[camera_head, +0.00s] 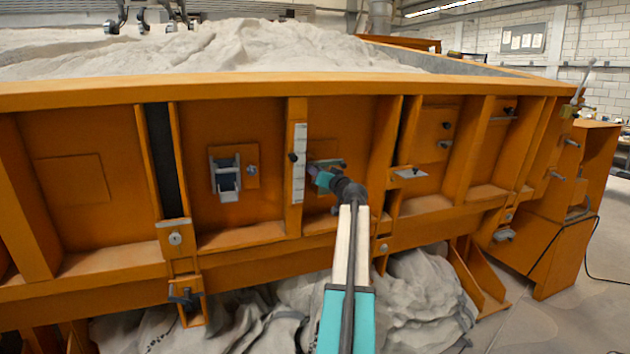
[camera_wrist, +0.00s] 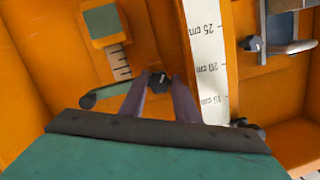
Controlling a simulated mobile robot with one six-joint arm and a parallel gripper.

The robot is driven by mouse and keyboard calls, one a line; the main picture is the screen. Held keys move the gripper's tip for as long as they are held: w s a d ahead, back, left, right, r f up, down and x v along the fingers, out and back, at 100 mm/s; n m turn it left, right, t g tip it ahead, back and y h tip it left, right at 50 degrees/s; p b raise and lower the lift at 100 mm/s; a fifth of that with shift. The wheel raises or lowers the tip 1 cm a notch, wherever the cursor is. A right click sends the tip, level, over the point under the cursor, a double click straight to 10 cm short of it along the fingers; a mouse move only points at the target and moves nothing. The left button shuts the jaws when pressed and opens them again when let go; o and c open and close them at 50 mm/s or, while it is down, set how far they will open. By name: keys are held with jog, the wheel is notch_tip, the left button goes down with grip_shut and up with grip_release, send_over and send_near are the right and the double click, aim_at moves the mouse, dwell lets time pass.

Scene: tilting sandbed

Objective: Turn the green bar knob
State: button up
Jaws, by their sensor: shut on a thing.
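The green bar knob (camera_wrist: 108,91) is on the orange wall, low in the wrist view, with one end sticking out left of my fingers. A dark round piece (camera_wrist: 157,79) shows between the fingertips. My gripper (camera_wrist: 159,86) has its two purple fingers shut on the knob; the fingers and the gripper's body hide part of the bar. In the head view my gripper (camera_head: 315,170) reaches the wall panel just right of the white scale strip (camera_head: 299,165), and my arm hides most of the knob there.
A green block above a small ruler (camera_wrist: 104,22) sits beyond the knob. An upright rib with the centimetre scale (camera_wrist: 207,60) stands close right of my fingers. A grey bracket (camera_head: 225,178) is further left, a small ledge (camera_head: 410,174) to the right. Sand fills the orange bed above.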

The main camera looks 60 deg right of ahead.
jog(key=shift+w+a+m+t+h+b, duration=0.1)
jog(key=shift+m+t+h+b, duration=0.8)
jog(key=shift+m, duration=3.55)
jog(key=shift+w+m+g+h+b, duration=0.15)
jog(key=shift+m+b, duration=1.7)
jog(key=shift+m, duration=2.55)
jog(key=shift+a+m+t+h+b, duration=0.1)
jog(key=shift+m+t+h+b, duration=0.8)
jog(key=shift+m, duration=3.55)
jog(key=shift+g+y+b, duration=0.35)
jog(key=shift+g+b, duration=0.1)
jog(key=shift+g, duration=0.1)
jog(key=o, duration=1)
jog(key=shift+c, duration=0.2)
jog(key=shift+d, duration=0.1)
